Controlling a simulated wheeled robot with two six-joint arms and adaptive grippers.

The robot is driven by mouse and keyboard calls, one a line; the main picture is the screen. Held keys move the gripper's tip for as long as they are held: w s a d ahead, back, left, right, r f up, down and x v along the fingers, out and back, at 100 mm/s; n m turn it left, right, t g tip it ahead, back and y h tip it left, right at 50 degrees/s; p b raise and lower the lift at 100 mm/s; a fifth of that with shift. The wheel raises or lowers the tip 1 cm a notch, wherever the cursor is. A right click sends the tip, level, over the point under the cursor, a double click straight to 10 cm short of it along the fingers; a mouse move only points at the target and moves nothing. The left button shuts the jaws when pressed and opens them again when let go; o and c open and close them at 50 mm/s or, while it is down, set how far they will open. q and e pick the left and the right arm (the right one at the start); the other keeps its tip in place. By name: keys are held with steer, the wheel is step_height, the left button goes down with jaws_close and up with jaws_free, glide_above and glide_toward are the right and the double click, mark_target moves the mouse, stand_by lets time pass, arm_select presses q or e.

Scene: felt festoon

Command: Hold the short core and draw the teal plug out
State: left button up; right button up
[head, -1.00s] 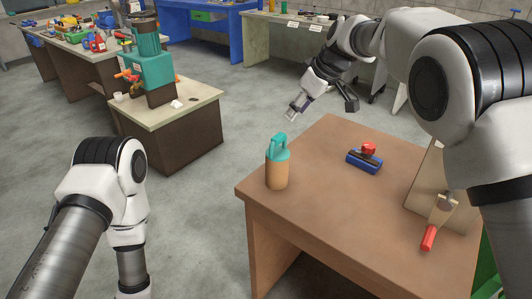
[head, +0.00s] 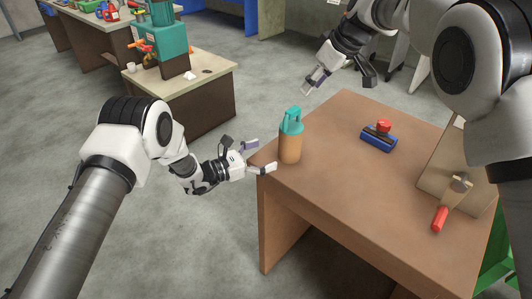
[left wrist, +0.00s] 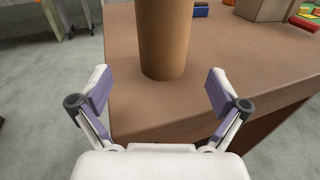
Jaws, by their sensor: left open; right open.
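The short core (head: 290,150) is a tan-orange cylinder standing upright near the left corner of the brown table (head: 340,200). The teal plug (head: 292,121), with a loop handle on top, sits in its upper end. My left gripper (head: 262,157) is open and empty just left of the core, at the table's edge. In the left wrist view the core (left wrist: 164,40) stands ahead, beyond the open fingertips (left wrist: 158,88); its top and the plug are out of that picture. My right gripper (head: 314,82) is open and empty, above and behind the table, apart from the plug.
A blue block tool with a red knob (head: 379,136) lies on the table right of the core. A tan board (head: 452,180) and a red-handled tool (head: 440,218) are at the right. The tabletop between is clear. A side bench (head: 207,75) stands behind left.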

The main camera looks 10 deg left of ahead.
mark_target(282, 147)
arm_select(q)
steer(key=shift+t, duration=0.3)
steer(key=x, duration=0.8)
steer(key=shift+d+r, duration=0.4)
steer(key=shift+d, duration=0.05)
steer(key=shift+a, duration=0.1)
steer(key=c, duration=1.3)
